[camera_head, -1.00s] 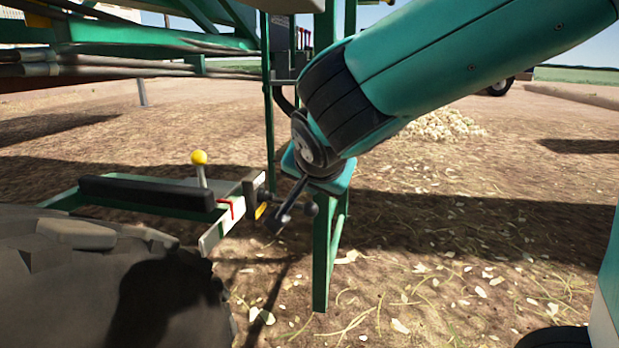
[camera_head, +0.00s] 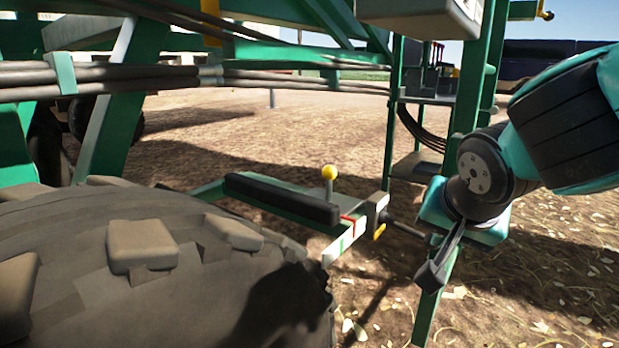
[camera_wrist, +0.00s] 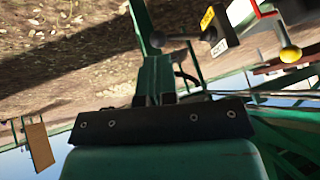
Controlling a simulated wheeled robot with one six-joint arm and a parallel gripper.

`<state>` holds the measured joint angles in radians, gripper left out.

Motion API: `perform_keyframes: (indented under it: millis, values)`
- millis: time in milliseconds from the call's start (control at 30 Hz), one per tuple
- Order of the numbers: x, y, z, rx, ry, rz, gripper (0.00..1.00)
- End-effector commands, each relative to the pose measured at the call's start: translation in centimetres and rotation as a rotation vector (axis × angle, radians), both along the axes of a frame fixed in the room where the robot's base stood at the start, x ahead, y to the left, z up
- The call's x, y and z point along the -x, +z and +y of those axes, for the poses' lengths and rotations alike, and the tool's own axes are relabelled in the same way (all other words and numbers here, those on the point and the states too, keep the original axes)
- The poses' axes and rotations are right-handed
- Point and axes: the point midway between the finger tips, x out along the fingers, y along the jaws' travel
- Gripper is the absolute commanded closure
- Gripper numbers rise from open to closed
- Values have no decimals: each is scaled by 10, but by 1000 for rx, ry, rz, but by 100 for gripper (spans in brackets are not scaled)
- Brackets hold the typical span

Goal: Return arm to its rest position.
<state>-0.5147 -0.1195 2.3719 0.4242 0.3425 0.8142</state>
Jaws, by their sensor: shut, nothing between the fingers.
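My teal arm enters the head view from the right, with its round dark wrist joint (camera_head: 484,173) in front of a green machine post (camera_head: 472,95). My gripper (camera_head: 432,275) hangs below the wrist as a narrow dark piece pointing down and left. It is shut and empty. It is right of a yellow-knobbed lever (camera_head: 329,174), with a visible gap to it. In the wrist view, the gripper's black screwed plate (camera_wrist: 155,126) crosses the teal body; fingertips are hard to make out. The lever's yellow knob (camera_wrist: 290,54) shows at upper right.
A large muddy tyre (camera_head: 160,265) fills the lower left. A green frame with a black pad (camera_head: 280,198) lies between the tyre and my wrist. Pipes (camera_head: 180,75) and green beams cross above. Open dirt lies behind and at lower right.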

Motion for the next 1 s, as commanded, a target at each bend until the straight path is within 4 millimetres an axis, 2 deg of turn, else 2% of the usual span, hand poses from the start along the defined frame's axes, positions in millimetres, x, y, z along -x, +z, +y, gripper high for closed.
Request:
perform_keyframes:
  millis: [33, 200, 433, 500, 667, 767, 1000]
  values:
    - [16, 7, 5, 0, 110, 80, 100]
    - [87, 10, 38, -12, 616, 315, 100]
    - [175, 41, 68, -56, 1248, 411, 100]
    - [171, 67, 68, -51, 1228, 411, 100]
    - [170, 113, 68, -51, 1225, 410, 100]
    - [170, 148, 68, -51, 1224, 409, 100]
    - [170, 242, 68, -51, 1223, 410, 100]
